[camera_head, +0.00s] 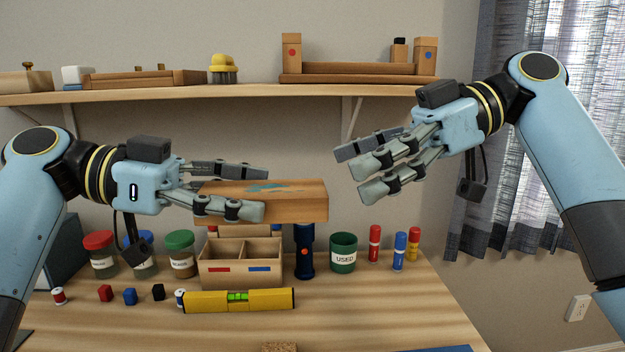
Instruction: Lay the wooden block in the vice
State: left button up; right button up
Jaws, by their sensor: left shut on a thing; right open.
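The wooden block (300,207) is a long light-brown piece with a blue-green smear on its top face. My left gripper (262,193) is shut on it, with fingers along its left part. The block is held roughly level in the air above the desk, and its right end sticks out past the fingertips. My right gripper (352,172) is open and empty, to the right of and slightly above the block's right end, apart from it. I cannot clearly identify a vice in this view.
On the desk (390,320) stand a divided wooden box (240,272), a blue torch (304,262), a green "USED" cup (343,254), a yellow spirit level (205,301), jars (181,260) and markers (399,252). A shelf (250,92) runs behind. The front right desk is mostly clear.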

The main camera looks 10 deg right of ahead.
aim_at(302, 187)
jog(key=x, duration=0.8)
jog(key=shift+a+f, duration=0.1)
jog(key=shift+a, duration=0.05)
jog(key=c, duration=1.3)
pick_arm(q)
jog(key=o, duration=1.7)
pick_arm(e)
jog(key=shift+c, duration=0.7)
pick_arm(q)
jog(key=shift+o, duration=0.2)
